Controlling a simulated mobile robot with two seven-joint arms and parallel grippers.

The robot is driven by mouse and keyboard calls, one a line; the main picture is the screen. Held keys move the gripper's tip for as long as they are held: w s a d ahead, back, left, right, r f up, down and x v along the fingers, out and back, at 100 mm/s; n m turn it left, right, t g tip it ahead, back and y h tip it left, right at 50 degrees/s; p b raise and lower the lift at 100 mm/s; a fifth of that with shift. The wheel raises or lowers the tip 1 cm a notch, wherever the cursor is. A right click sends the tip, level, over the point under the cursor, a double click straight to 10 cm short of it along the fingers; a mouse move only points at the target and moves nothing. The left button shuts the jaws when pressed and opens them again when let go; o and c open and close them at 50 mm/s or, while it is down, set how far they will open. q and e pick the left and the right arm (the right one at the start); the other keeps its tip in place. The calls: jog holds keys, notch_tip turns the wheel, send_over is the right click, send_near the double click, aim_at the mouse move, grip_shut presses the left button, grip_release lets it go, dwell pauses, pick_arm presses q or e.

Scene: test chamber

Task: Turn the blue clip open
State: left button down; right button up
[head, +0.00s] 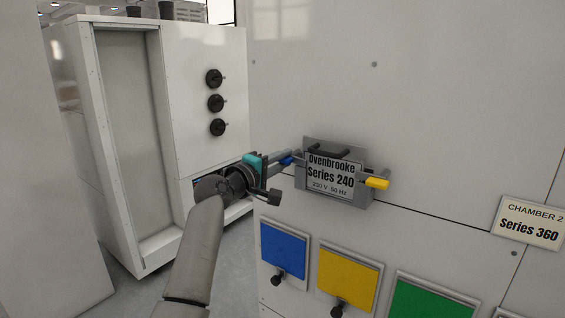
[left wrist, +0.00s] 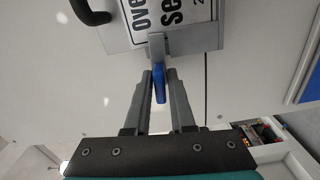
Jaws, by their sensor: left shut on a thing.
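The blue clip (head: 287,161) is a small blue lever at the left end of a grey holder (head: 366,195) on the white chamber wall. The holder carries a plate (head: 330,175) reading "Ovenbrooke Series 240, 230 V 50 Hz". My left gripper (head: 291,157) reaches in from the left. In the left wrist view, my left gripper (left wrist: 159,76) has its two fingers either side of the blue clip (left wrist: 159,88), shut on it. The clip's lever points away from the plate, towards the gripper's palm. My right gripper is not in view.
A yellow clip (head: 377,183) sits at the holder's right end. A black handle (head: 327,149) is on the holder's top. Below are blue (head: 284,250), yellow (head: 347,278) and green (head: 432,300) panels with black knobs. A white cabinet (head: 195,130) stands at left.

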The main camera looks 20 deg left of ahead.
pick_arm(q)
jog(key=m+b, duration=0.2)
jog(key=m, duration=0.2)
jog(key=shift+a+f, duration=0.1)
jog(key=shift+f, duration=0.05)
jog(key=m+b, duration=0.2)
jog(key=m, duration=0.2)
jog(key=shift+m, duration=0.4)
jog(key=m+b, duration=0.1)
jog(key=m, duration=0.2)
jog(key=shift+m, duration=0.3)
jog(key=shift+m+b, duration=0.4)
jog(key=shift+m, duration=1.8)
jog(key=c, duration=0.9)
grip_release()
jog(key=shift+s, duration=0.1)
jog(key=shift+b+v, duration=1.95)
jog(key=shift+v, duration=5.6)
